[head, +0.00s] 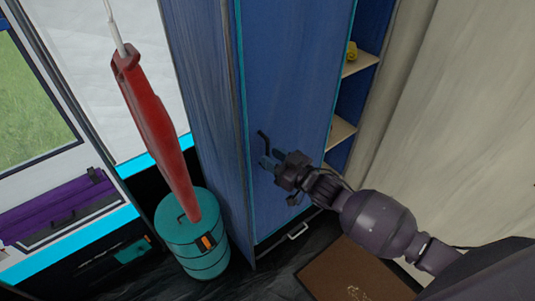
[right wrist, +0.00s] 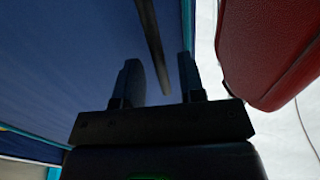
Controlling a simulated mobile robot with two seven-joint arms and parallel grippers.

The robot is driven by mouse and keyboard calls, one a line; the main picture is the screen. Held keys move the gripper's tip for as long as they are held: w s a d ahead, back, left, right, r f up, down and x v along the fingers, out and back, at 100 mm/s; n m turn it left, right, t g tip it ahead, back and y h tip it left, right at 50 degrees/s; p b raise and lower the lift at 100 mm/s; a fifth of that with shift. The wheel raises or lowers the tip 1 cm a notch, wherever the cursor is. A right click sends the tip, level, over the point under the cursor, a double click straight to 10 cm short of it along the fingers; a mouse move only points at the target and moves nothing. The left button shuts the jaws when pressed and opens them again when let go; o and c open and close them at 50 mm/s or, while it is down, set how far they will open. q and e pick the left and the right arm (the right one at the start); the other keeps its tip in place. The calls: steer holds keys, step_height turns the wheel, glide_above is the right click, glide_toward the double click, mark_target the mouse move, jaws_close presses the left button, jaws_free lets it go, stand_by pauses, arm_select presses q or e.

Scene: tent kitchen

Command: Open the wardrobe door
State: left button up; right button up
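The blue wardrobe door (head: 290,75) stands in the middle of the head view. Its dark bar handle (head: 264,141) is near the door's left edge. My right gripper (head: 270,161) is at the lower end of this handle. In the right wrist view the fingers of my right gripper (right wrist: 160,80) are apart, and the handle (right wrist: 152,45) reaches down towards the space between them. I cannot tell whether they touch it. Blue shelving with pale shelves (head: 342,131) shows past the door's right edge. My left gripper is not in view.
A red punching bag (head: 155,120) hangs to the left, close to the right gripper in the wrist view (right wrist: 262,50). A teal barrel (head: 190,240) stands below it. A brown mat (head: 350,275) lies on the floor.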

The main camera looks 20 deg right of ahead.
steer(key=shift+x, duration=1.1)
steer(key=shift+c, duration=0.3)
jaws_close()
